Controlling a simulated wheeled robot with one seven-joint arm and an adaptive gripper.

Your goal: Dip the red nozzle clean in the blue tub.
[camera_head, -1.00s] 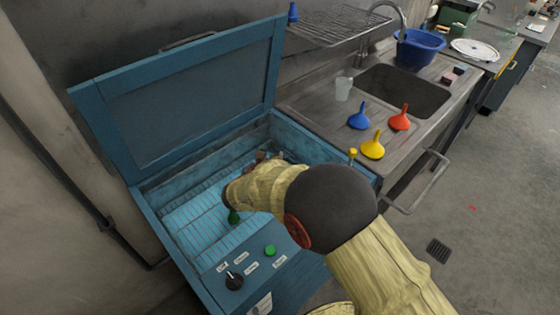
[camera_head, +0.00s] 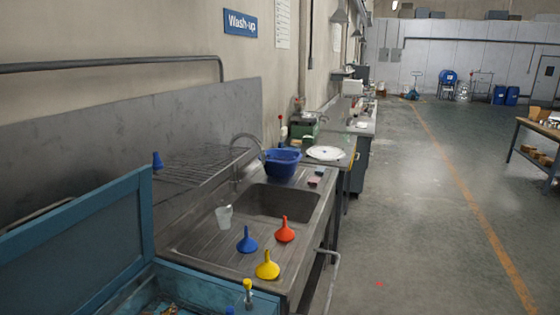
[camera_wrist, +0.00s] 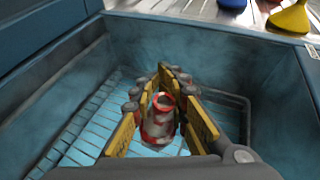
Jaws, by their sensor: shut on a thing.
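The red nozzle (camera_wrist: 158,126) shows in the wrist view as a short open-ended piece, red with pale grey-white patches. My gripper (camera_wrist: 173,78) is shut on it, with its yellow-sided fingers on both sides. The nozzle is inside the open blue-green chest, over its pale slatted bottom (camera_wrist: 82,128); I cannot tell whether it touches the slats. A blue tub (camera_head: 282,163) stands at the far end of the sink in the head view. My gripper is well away from this tub. The tub's inside is mostly hidden.
The chest's raised lid (camera_head: 80,232) stands at left. Blue (camera_head: 247,241), red (camera_head: 285,231) and yellow (camera_head: 267,266) funnels and a clear cup (camera_head: 224,216) stand on the drainboard. A metal rail (camera_head: 333,275) edges the sink front.

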